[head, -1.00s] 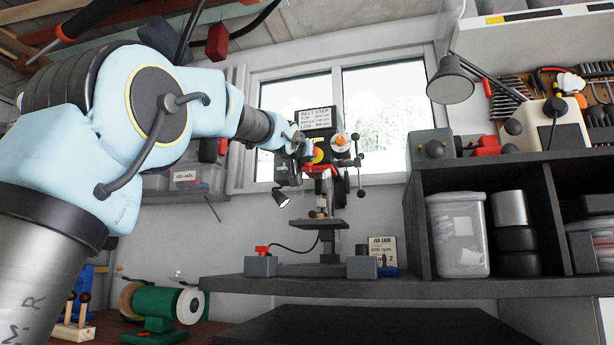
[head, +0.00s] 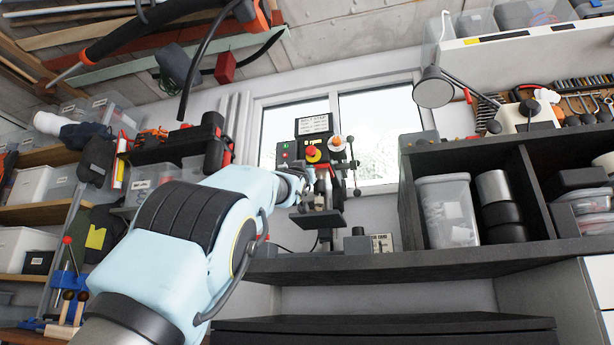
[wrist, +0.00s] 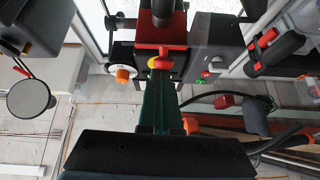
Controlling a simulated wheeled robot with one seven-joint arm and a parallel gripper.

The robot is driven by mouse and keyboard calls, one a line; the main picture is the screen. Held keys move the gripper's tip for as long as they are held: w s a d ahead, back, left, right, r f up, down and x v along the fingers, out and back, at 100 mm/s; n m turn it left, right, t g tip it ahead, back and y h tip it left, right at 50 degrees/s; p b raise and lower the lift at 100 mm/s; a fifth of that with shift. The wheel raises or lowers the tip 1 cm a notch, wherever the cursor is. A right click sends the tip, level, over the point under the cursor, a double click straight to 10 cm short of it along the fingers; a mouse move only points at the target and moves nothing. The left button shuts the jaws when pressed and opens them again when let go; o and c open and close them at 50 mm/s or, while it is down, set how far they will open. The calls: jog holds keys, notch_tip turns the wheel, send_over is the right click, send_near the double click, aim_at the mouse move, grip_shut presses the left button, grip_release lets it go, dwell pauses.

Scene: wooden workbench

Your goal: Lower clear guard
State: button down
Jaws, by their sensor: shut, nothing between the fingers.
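The drill press (head: 312,127) stands on the dark bench shelf in front of the window. Its yellow and red stop button (head: 313,154) faces me. In the wrist view a red bracket (wrist: 160,36) sits around a dark cylinder (wrist: 163,10) on the press. I cannot make out the clear guard's panel in either view. My gripper (wrist: 161,82) is shut and empty, its dark fingers pointing towards the red bracket and the stop button (wrist: 160,63). I cannot tell if they touch. In the head view my wrist hides part of the press's left side.
The press's table (head: 318,219) is below the head, with handle spokes (head: 352,165) at its right. A desk lamp (head: 433,88) and a dark shelf unit with a clear bin (head: 447,210) stand to the right. The lower dark bench top (head: 385,325) is clear.

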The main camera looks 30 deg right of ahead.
jog(key=shift+w+d+f, duration=0.95)
jog(key=shift+w+f, duration=0.05)
jog(key=shift+f, duration=0.2)
jog(key=shift+w+d+f, duration=0.9)
jog(key=shift+w+f, duration=0.1)
jog(key=shift+f, duration=0.15)
jog(key=shift+w+d+p, duration=0.1)
jog(key=shift+p, duration=0.25)
jog(key=shift+f+b, duration=0.35)
jog(key=shift+f, duration=0.15)
jog(key=r+b+v, duration=0.1)
jog(key=b+v, duration=0.2)
jog(key=v, duration=0.7)
jog(key=shift+s+a, duration=0.45)
jog(key=shift+s, duration=0.05)
jog(key=shift+a+f, duration=0.1)
